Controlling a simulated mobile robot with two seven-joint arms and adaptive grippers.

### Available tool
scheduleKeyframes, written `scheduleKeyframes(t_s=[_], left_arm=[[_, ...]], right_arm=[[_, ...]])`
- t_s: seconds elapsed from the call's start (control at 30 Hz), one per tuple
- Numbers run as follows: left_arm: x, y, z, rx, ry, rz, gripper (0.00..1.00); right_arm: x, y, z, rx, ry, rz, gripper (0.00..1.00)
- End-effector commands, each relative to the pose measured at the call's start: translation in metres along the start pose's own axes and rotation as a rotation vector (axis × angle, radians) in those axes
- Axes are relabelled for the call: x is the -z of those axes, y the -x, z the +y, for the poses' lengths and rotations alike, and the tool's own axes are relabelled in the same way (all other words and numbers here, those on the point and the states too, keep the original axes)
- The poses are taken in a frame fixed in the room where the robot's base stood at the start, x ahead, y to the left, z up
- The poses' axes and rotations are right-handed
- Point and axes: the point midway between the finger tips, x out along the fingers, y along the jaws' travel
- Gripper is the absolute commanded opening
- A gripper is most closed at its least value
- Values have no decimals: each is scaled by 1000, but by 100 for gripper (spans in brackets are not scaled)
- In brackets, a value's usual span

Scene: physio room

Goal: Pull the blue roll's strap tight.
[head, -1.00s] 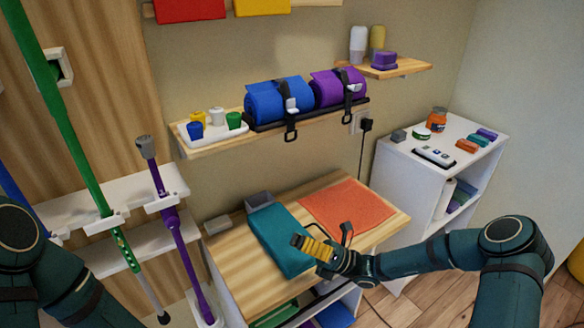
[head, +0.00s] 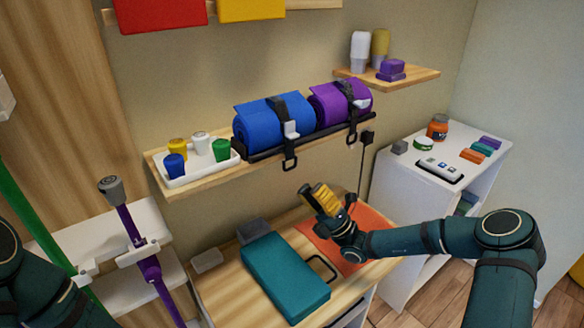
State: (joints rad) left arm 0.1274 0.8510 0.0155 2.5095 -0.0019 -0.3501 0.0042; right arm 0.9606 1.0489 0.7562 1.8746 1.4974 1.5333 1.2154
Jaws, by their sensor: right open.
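The blue roll (head: 258,124) lies on the wall shelf, left of the purple roll (head: 325,105). A black strap (head: 281,108) goes over the blue roll, with a light buckle (head: 291,129) on its front. The strap's black end loop (head: 290,164) hangs below the shelf's front edge. My right gripper (head: 318,197) is open and empty, below and a little right of that loop, above the wooden table. It is apart from the strap. Of my left arm only links show at the left edge; its gripper is out of view.
A white tray (head: 205,178) with several small coloured cups stands left of the blue roll. A teal case (head: 285,277) and an orange mat (head: 340,243) lie on the wooden table (head: 225,290) below. A white cabinet (head: 400,190) stands at the right.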

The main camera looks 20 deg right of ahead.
Motion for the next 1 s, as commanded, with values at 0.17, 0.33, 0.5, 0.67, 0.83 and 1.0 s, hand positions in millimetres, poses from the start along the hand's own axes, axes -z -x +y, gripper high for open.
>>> scheduleKeyframes(t_s=[0.17, 0.33, 0.5, 0.67, 0.83, 1.0], left_arm=[[0, -3, -1, 0, 0, 1, 47], [1, -4, -2, 0, -1, 2, 47], [1, -5, -2, 0, -1, 3, 47], [1, -5, -2, 0, -1, 3, 47], [1, -5, -2, 0, -1, 3, 47], [1, -5, -2, 0, 0, 3, 47]], right_arm=[[0, -36, 0, -2, 1, 3, 37], [0, -60, 0, -2, 1, 2, 37], [0, -74, 0, 0, 1, 1, 37], [0, -77, 0, 0, 1, 1, 37], [0, -77, 0, 0, 1, 0, 37], [0, -76, 0, 0, 1, 0, 0]])
